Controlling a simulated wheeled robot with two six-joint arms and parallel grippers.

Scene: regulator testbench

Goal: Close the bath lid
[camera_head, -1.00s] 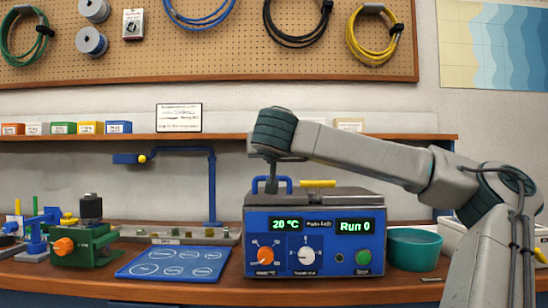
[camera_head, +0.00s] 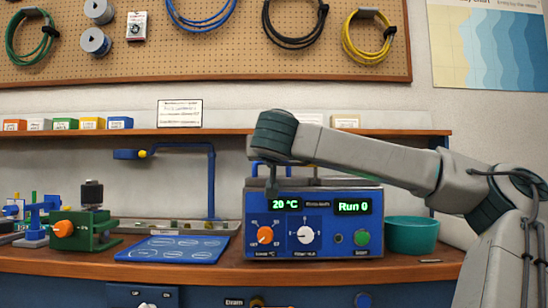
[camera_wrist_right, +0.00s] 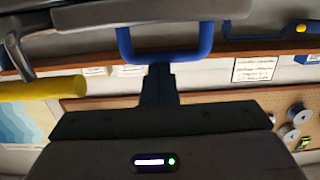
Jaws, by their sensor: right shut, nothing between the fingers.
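The bath (camera_head: 313,225) is a blue-fronted box with dials, "20 °C" and "Run 0" displays, standing on the bench. In the head view only a thin grey strip of its top (camera_head: 345,182) shows under my right arm, so I cannot tell the lid's position. My right gripper (camera_head: 272,188) points down, shut and empty, at the left of the bath's top front edge. In the right wrist view its fingers (camera_wrist_right: 158,85) meet or overlap a blue U-shaped handle (camera_wrist_right: 165,54); contact is unclear. A yellow bar (camera_wrist_right: 40,90) lies to the left there. My left gripper is not in view.
A teal bowl (camera_head: 412,236) stands right of the bath. A blue mat (camera_head: 172,250) and a green fixture with an orange knob (camera_head: 85,230) are to the left. A blue pipe stand (camera_head: 211,185) rises behind. A shelf (camera_head: 225,131) runs along the wall.

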